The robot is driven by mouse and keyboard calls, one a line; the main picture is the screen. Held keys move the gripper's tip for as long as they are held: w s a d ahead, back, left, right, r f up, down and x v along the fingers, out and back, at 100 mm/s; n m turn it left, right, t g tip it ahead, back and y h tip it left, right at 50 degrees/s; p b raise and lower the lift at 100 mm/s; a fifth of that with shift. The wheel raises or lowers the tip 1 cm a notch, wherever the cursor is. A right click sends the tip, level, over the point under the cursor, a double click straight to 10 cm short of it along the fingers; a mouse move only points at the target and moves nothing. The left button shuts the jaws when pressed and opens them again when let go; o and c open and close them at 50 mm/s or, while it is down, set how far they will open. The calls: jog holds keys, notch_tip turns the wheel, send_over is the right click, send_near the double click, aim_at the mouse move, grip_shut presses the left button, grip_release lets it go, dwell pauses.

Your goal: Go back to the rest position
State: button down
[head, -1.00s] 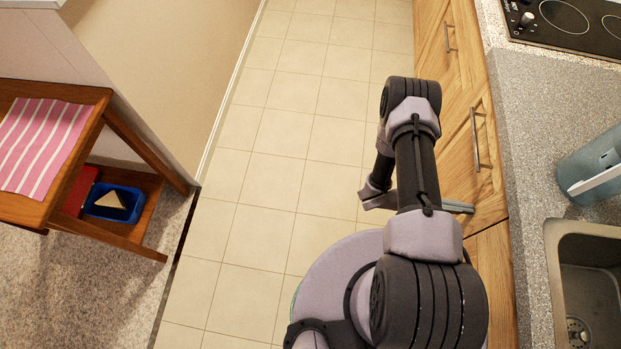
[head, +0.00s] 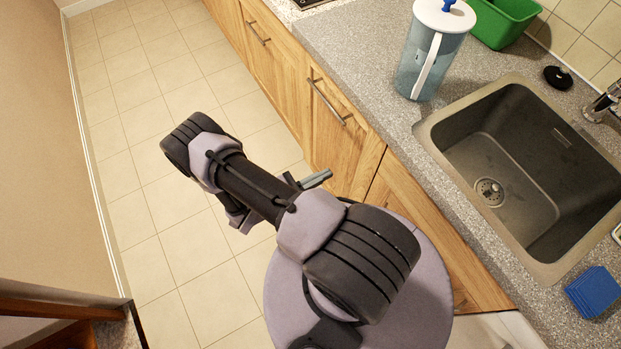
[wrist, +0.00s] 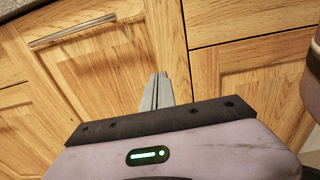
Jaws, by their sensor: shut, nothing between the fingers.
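My gripper (wrist: 158,90) is shut and empty in the wrist view, its grey fingers together in front of the wooden cabinet doors. In the head view the fingertips (head: 318,179) show beside my folded arm, near the cabinet front and below the counter's height. From these frames I cannot tell the exact gap between the fingers and the doors.
Wooden cabinets (head: 345,150) with bar handles run along the right. The grey counter (head: 385,60) above holds a pitcher (head: 412,65), a green bin (head: 497,22), a sink (head: 500,135) and blue squares (head: 594,292). Tiled floor (head: 130,210) is clear to the left.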

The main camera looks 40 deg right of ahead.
jog(key=w+a+r+m+g+y, duration=0.1)
jog(key=w+a+r+m+y, duration=0.15)
jog(key=r, duration=0.35)
jog(key=w+a+r+m+g+y, duration=0.2)
jog(key=a+r+m+y, duration=0.15)
jog(key=r, duration=0.25)
jog(key=s+a+r+m+t+y, duration=0.2)
jog(key=a+r+m+t+y, duration=0.2)
jog(key=r, duration=0.5)
jog(key=s+a+r+m+t+y, duration=0.2)
jog(key=a+r+m+t+y, duration=0.2)
jog(key=a+r, duration=0.3)
jog(key=s+a+r+m+t+y, duration=0.2)
jog(key=a+r+m+t+y, duration=0.3)
jog(key=r, duration=0.7)
jog(key=shift+s+a+r+m, duration=0.2)
jog(key=shift+a+r+m, duration=0.1)
jog(key=shift+a, duration=0.55)
